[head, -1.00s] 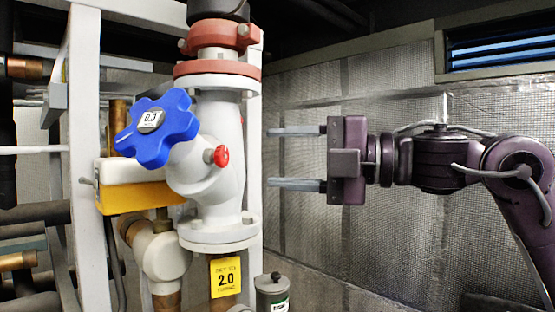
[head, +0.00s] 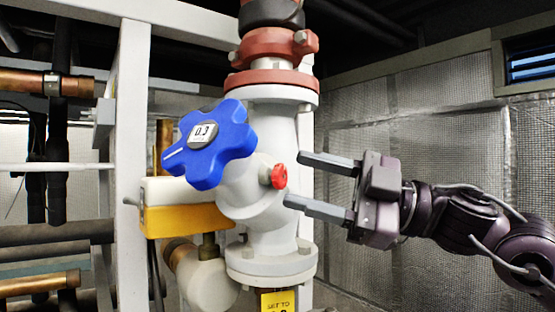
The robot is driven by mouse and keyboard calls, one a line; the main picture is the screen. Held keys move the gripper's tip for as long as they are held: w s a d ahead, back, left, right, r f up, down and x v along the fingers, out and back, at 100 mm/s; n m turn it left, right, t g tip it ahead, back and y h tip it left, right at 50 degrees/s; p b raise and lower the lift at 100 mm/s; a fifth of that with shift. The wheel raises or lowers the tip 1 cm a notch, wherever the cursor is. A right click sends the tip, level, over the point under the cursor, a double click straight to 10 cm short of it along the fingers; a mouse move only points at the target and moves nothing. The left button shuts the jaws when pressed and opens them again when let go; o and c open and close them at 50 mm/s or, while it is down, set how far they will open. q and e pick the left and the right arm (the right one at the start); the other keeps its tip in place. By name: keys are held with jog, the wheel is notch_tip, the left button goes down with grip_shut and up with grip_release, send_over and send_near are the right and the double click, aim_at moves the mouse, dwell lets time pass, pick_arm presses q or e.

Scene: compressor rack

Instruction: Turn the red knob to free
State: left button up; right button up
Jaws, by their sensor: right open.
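The small red knob (head: 279,176) sits on the right side of the white valve body (head: 262,215), on a short stub. My right gripper (head: 292,180) comes in from the right. Its two grey fingers are spread apart and point left at the knob, one tip above it and one below. The tips look close to the knob, but I cannot tell whether they reach around it in depth. Nothing is between the fingers. My left gripper is not in the picture.
A large blue handwheel (head: 219,151) marked 0.3 is on the valve's left. A yellow and white box (head: 180,215) sits below it. Red flanges (head: 270,80) are above, and a white frame post (head: 130,120) stands left. Space right of the valve is open before the foil-covered wall.

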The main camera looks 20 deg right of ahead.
aim_at(284, 176)
jog(key=p+x, duration=0.1)
jog(key=x, duration=0.3)
jog(key=shift+w+p, duration=0.15)
jog(key=shift+p, duration=0.2)
jog(key=c, duration=1)
jog(key=shift+o, duration=0.2)
jog(key=shift+n+g+p, duration=0.3)
jog(key=shift+n, duration=0.5)
jog(key=shift+f, duration=0.1)
jog(key=o, duration=1)
jog(key=shift+c, duration=0.2)
